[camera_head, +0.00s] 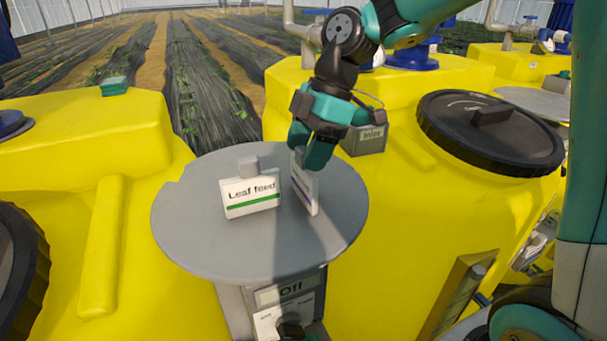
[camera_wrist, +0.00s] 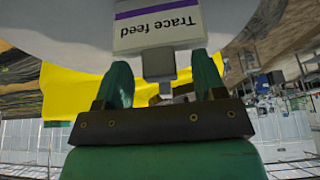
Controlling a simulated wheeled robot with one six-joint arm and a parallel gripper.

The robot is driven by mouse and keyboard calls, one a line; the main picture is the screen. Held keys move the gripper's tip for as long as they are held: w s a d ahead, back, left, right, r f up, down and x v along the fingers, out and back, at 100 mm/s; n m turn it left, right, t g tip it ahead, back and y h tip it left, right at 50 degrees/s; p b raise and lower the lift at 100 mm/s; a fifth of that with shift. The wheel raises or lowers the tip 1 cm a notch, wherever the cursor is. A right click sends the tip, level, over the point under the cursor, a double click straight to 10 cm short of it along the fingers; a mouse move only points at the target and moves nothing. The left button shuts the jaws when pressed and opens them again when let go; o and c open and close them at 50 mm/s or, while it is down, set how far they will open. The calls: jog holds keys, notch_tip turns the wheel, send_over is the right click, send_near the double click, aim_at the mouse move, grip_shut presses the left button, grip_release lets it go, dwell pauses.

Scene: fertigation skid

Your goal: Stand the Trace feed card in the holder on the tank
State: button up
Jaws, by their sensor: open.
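The Trace feed card (camera_head: 311,196), white with a purple stripe, stands upright on the round grey table, seen nearly edge-on. In the wrist view the card (camera_wrist: 158,30) shows its lettering upside down, with its grey tab between the fingers. My gripper (camera_head: 312,152) is above the card and partly hides its top; in the wrist view the gripper (camera_wrist: 162,78) is open, with gaps on both sides of the tab. A small grey box with lettering (camera_head: 366,140) is on the yellow tank behind; I cannot tell surely whether this is the holder.
The Leaf feed card (camera_head: 250,196), with a green stripe, stands left of the Trace feed card on the grey table (camera_head: 215,240). A control box marked Off (camera_head: 288,292) is below the table's front. Yellow tanks flank it; one has a black lid (camera_head: 490,130). A green block (camera_head: 115,86) lies on the left tank.

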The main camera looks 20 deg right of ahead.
jog(key=shift+c, duration=0.2)
grip_shut()
jog(key=shift+r, duration=0.15)
